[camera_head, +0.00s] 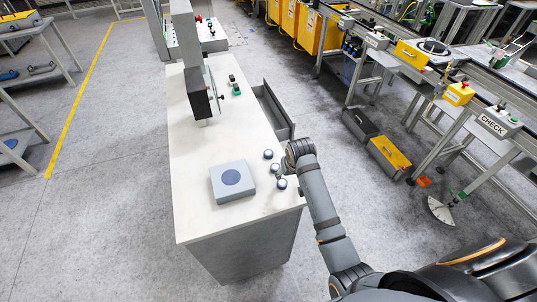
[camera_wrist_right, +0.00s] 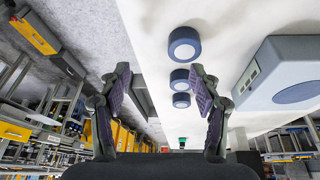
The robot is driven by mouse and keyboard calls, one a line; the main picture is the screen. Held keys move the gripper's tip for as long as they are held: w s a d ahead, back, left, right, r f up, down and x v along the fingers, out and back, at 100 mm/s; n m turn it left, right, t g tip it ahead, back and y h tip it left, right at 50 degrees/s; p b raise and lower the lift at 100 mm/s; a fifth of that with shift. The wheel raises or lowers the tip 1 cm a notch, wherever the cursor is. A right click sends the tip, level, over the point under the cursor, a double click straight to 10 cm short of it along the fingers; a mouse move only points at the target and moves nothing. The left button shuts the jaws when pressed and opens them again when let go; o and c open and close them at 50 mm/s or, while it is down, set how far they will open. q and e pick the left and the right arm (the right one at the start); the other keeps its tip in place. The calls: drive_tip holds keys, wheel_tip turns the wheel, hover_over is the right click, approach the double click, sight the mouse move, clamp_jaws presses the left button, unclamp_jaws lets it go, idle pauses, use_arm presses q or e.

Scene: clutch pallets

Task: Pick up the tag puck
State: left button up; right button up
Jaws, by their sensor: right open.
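Three small round pucks with dark blue sides and pale tops lie in a row on the white bench: a far puck (camera_head: 268,154), a middle puck (camera_head: 275,168) and a near puck (camera_head: 282,183). In the right wrist view they appear as a large puck (camera_wrist_right: 184,43), a middle puck (camera_wrist_right: 180,79) and a small puck (camera_wrist_right: 181,100). I cannot tell which is the tag puck. My right gripper (camera_wrist_right: 160,80) is open and empty, above the bench's right edge beside the pucks. In the head view its fingers are mostly hidden. My left gripper is out of view.
A grey box with a blue disc (camera_head: 232,181) sits left of the pucks on the white bench (camera_head: 205,225). A grey post (camera_head: 197,90) stands farther back. An open drawer (camera_head: 273,110) juts from the bench's right side. The bench's front is clear.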

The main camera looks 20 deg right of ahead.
approach(268, 152)
drive_tip(key=p+x, duration=0.1)
drive_tip(key=x, duration=0.2)
drive_tip(key=shift+s+d+f, duration=0.1)
drive_tip(key=shift+d+f, duration=0.1)
drive_tip(key=shift+f, duration=0.05)
drive_tip(key=shift+f+p, duration=0.3)
drive_tip(key=shift+f, duration=0.05)
drive_tip(key=x, duration=0.3)
drive_tip(key=shift+f, duration=0.3)
drive_tip(key=shift+w+f, duration=0.35)
drive_tip(key=shift+f, duration=0.05)
drive_tip(key=shift+s+r, duration=0.1)
drive_tip(key=shift+c, duration=1.3)
drive_tip(key=c, duration=0.8)
drive_tip(key=shift+r, duration=0.45)
drive_tip(key=shift+c, duration=0.2)
drive_tip(key=s+d+r+b, duration=0.3)
drive_tip(key=s+d+r, duration=0.5)
drive_tip(key=s+r, duration=0.3)
drive_tip(key=shift+d+r, duration=0.2)
drive_tip(key=shift+r, duration=0.35)
